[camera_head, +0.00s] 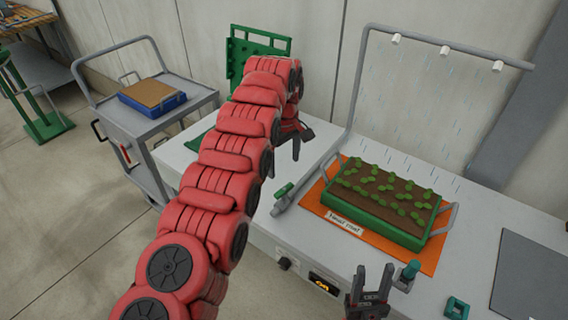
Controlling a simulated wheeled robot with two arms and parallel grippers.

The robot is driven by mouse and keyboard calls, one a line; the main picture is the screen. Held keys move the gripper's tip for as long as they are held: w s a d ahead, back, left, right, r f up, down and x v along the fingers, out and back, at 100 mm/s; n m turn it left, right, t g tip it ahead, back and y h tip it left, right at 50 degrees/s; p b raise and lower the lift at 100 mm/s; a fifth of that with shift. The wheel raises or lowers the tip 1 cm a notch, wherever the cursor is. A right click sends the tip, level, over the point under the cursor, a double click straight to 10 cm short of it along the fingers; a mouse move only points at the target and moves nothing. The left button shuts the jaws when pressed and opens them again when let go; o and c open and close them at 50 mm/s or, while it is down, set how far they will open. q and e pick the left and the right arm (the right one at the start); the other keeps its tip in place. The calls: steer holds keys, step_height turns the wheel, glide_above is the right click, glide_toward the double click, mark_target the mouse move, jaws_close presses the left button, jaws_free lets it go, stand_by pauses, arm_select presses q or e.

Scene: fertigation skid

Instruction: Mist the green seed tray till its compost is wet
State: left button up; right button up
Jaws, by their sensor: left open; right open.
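The green seed tray (376,229) sits on an orange mat (316,205) on the grey bench, with rows of seedlings in brown compost (380,195). I cannot tell how wet the compost is. Pale blue streaks fall from small white nozzles (445,50) on the overhead grey pipe (420,38) behind and over the tray. My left gripper (298,142) is open and empty, above the bench left of the tray. My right gripper (374,272) is open and empty at the bench's front, beside a green-topped fitting (409,272).
A green-handled valve (284,191) lies left of the tray. A knob (283,263) and lit display (324,284) are on the bench front. A small green block (456,308) and dark panel (530,275) lie right. A trolley (150,120) carries a blue tray (151,102).

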arm_select(q)
step_height(320, 180, up, 8)
steer(key=p, duration=0.6)
